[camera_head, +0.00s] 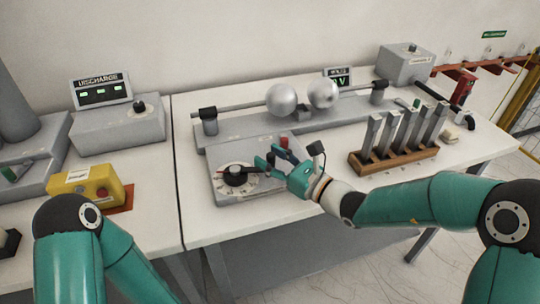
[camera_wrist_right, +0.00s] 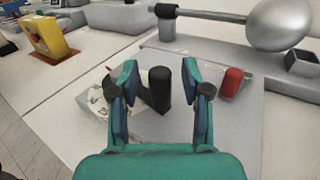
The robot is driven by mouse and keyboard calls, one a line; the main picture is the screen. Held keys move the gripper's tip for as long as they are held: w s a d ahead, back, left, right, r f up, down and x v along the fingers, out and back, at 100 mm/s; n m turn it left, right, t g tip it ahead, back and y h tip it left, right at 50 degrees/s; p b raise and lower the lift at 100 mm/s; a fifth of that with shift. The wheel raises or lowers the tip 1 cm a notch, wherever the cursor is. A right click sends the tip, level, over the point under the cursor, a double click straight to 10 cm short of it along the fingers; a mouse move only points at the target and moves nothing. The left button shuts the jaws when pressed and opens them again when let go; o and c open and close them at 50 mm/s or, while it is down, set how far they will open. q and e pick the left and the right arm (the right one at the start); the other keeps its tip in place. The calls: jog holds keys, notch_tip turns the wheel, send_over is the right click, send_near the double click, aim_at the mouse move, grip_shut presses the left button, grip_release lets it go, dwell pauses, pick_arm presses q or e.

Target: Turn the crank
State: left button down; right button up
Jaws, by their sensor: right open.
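The grey control box (camera_head: 228,193) stands on the bench and carries a round white dial with a dark pointer knob (camera_head: 236,176). In the right wrist view, an upright black cylindrical handle (camera_wrist_right: 160,89), which looks like the crank's grip, stands between my right fingers. My right gripper (camera_head: 267,157) is open over the right part of the box, with a finger on each side of the handle and visible gaps. The left finger hides part of the dial (camera_wrist_right: 97,101). My left gripper is out of view; only its arm shows at the lower left.
A red post (camera_wrist_right: 232,81) stands just right of my right gripper. Behind are two metal spheres (camera_head: 282,99) on rods. A wooden rack (camera_head: 395,160) of upright metal bars stands to the right. A yellow box (camera_head: 95,189) and discharge display (camera_head: 101,90) are at left.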

jog(key=shift+a, duration=0.1)
grip_shut()
dwell(0.4)
jog(key=shift+w, duration=0.15)
